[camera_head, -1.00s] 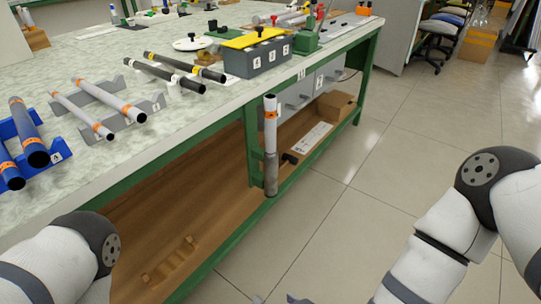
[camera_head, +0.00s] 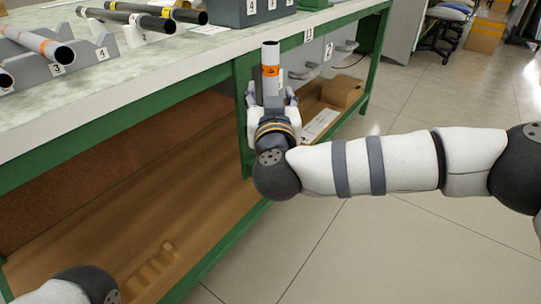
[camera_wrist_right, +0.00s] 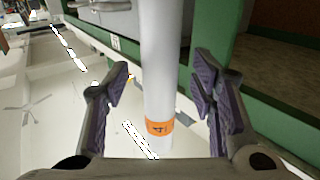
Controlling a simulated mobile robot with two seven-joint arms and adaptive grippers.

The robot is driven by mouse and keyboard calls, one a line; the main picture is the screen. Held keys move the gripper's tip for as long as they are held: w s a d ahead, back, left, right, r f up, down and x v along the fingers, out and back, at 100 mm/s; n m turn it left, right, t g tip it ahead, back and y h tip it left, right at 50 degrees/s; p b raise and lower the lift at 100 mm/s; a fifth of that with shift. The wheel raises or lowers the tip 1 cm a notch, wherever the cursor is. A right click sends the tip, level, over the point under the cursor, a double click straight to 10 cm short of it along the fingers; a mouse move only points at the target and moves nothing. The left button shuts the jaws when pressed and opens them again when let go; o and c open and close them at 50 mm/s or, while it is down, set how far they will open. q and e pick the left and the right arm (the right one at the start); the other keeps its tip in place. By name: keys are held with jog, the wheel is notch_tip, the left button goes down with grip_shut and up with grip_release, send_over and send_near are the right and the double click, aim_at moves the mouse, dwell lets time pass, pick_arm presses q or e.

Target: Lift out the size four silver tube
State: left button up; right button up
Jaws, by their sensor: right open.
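The silver tube (camera_head: 270,57) with an orange band stands upright at the front of the bench, beside a green leg. In the right wrist view the tube (camera_wrist_right: 158,75) runs between the fingers, and its orange band bears a 4. My right gripper (camera_head: 271,97) is open around the tube. In the right wrist view gaps show between the tube and both fingers of the gripper (camera_wrist_right: 161,85). The tube's lower part is hidden behind my gripper in the head view. My left gripper is out of view.
The green-framed bench (camera_head: 150,95) has a stone-look top and an open wooden shelf below. Grey racks (camera_head: 95,50) on top hold silver and dark tubes. A cardboard box (camera_head: 342,91) sits on the shelf at right. The tiled floor (camera_head: 400,240) is clear.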

jog(key=shift+w+r, duration=0.1)
jog(key=shift+w, duration=0.5)
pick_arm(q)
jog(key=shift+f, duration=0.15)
pick_arm(e)
jog(key=c, duration=1)
jog(key=shift+o, duration=0.2)
jog(key=shift+r, duration=0.15)
jog(key=shift+r, duration=0.35)
notch_tip(320, 180, up, 18)
jog(key=p, duration=0.7)
pick_arm(q)
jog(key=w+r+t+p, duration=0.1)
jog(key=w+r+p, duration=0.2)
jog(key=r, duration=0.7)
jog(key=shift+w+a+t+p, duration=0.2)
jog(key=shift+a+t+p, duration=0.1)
jog(key=shift+p, duration=0.8)
pick_arm(e)
jog(key=s+r, duration=0.1)
jog(key=s, duration=1.7)
jog(key=shift+d, duration=0.4)
